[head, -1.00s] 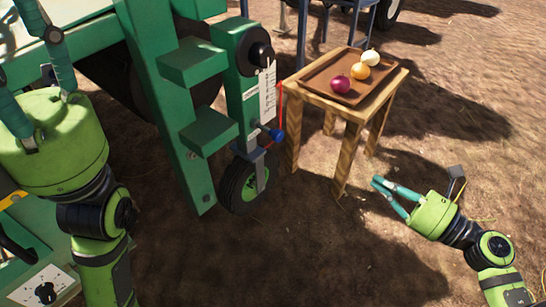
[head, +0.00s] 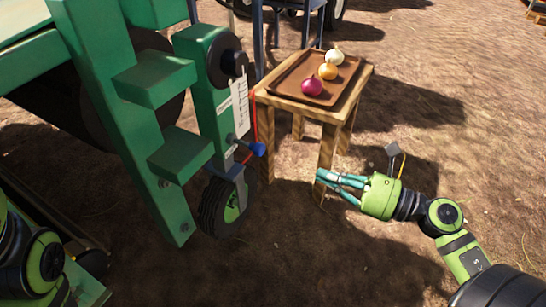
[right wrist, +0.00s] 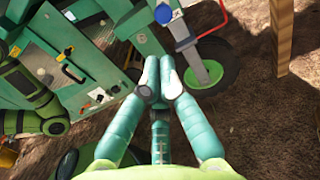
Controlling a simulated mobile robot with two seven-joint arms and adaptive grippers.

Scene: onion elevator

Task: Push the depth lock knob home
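The depth lock knob (head: 257,149) is a blue knob on a metal pin, sticking out to the right of the green machine leg just above the small wheel. In the right wrist view, a blue knob (right wrist: 164,14) shows at the top edge, beyond the fingertips. My right gripper (head: 326,179) is to the right of the knob and nearer the viewer, clearly apart from it, pointing left. In the right wrist view its teal fingers (right wrist: 162,75) come together at the tips, with nothing seen between them. My left gripper is out of view.
A wooden table (head: 316,108) with a brown tray (head: 290,84) of three onions stands behind and right of the knob. A small black wheel (head: 215,208) is below the knob. A thin red part (head: 254,127) hangs beside the knob. Bare soil lies in front.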

